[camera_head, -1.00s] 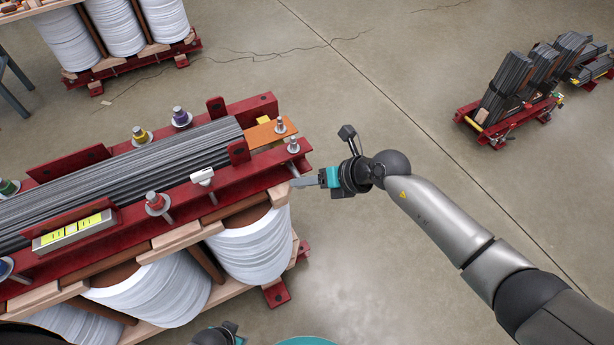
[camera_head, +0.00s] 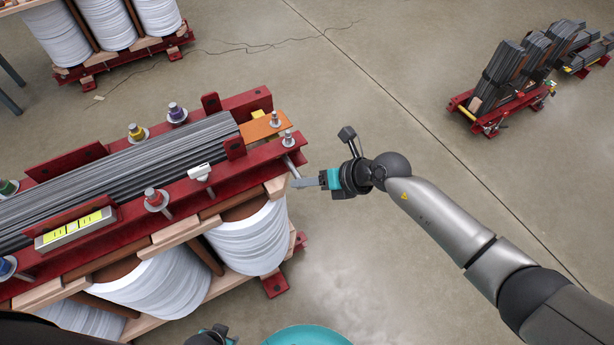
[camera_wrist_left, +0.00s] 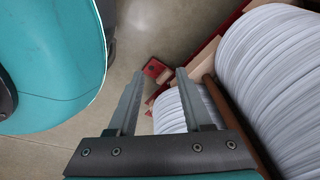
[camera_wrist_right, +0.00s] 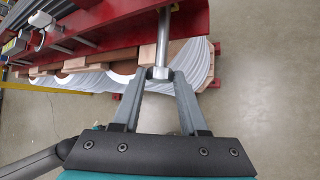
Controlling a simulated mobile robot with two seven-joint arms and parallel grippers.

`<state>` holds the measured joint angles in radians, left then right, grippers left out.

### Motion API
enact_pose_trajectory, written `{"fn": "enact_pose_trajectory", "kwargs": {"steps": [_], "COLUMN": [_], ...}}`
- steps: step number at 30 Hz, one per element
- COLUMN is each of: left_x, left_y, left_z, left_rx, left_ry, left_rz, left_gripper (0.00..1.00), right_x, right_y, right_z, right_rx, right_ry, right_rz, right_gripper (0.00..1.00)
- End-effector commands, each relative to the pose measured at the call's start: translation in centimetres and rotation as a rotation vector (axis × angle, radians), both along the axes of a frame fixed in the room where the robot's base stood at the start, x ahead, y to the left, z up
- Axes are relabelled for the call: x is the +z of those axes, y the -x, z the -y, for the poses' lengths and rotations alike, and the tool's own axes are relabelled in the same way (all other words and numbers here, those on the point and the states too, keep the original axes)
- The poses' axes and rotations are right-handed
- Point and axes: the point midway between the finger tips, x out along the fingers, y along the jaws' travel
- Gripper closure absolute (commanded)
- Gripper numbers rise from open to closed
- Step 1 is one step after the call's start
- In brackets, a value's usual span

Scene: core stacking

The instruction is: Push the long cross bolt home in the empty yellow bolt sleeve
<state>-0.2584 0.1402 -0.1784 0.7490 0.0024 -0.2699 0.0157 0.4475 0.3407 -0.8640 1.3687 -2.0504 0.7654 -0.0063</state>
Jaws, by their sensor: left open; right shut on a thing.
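The long cross bolt (camera_wrist_right: 163,42) is a bare steel rod in the right wrist view. It sticks out of the near side of the red clamp beam (camera_wrist_right: 110,42), and its head lies between my right fingertips. My right gripper (camera_wrist_right: 160,76) is shut on that head end. In the head view my right gripper (camera_head: 293,184) is just off the right end of the beam (camera_head: 225,180). A small yellow piece (camera_head: 262,114) shows by the orange plate; I cannot tell whether it is the sleeve. My left gripper (camera_wrist_left: 155,75) is open and empty, low beside the white coils.
The dark laminated core (camera_head: 130,170) lies between red beams above white coils (camera_head: 250,240). Several coloured bolts and a level (camera_head: 75,228) sit along the beams. Another coil unit (camera_head: 105,25) stands at the back left, steel stacks (camera_head: 510,75) at the back right. Floor between is clear.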

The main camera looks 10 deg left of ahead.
Motion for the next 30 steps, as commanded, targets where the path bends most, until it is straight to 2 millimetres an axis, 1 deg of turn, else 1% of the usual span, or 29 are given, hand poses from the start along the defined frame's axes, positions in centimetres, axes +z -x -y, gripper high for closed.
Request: {"fn": "enact_pose_trajectory", "kwargs": {"steps": [6, 13, 17, 23, 30], "left_x": [0.1, 0.7, 0.9, 1.3, 1.6], "left_y": [1.0, 0.9, 1.5, 2.1, 3.5], "left_z": [-0.6, -0.7, -0.8, -0.5, -0.1], "left_rx": [0.0, -0.002, -0.003, -0.003, -0.005], "left_ry": [-0.007, -0.008, -0.009, -0.004, 0.001], "left_rz": [-0.007, -0.006, -0.013, -0.017, -0.04], "left_gripper": [0.5, 0.5, 0.5, 0.5, 0.5], "right_x": [0.2, 0.2, 0.2, 0.2, 0.2], "right_y": [0.5, 1.2, 1.7, 2.3, 3.1], "right_z": [0.3, 0.9, 1.2, 1.6, 2.2], "right_rx": [0.0, -0.001, -0.001, 0.0, -0.001], "right_ry": [-0.002, -0.002, -0.002, -0.003, -0.002], "right_rz": [0.001, 0.001, 0.001, 0.002, 0.001], "right_gripper": [1.0, 1.0, 1.0, 1.0, 1.0]}}
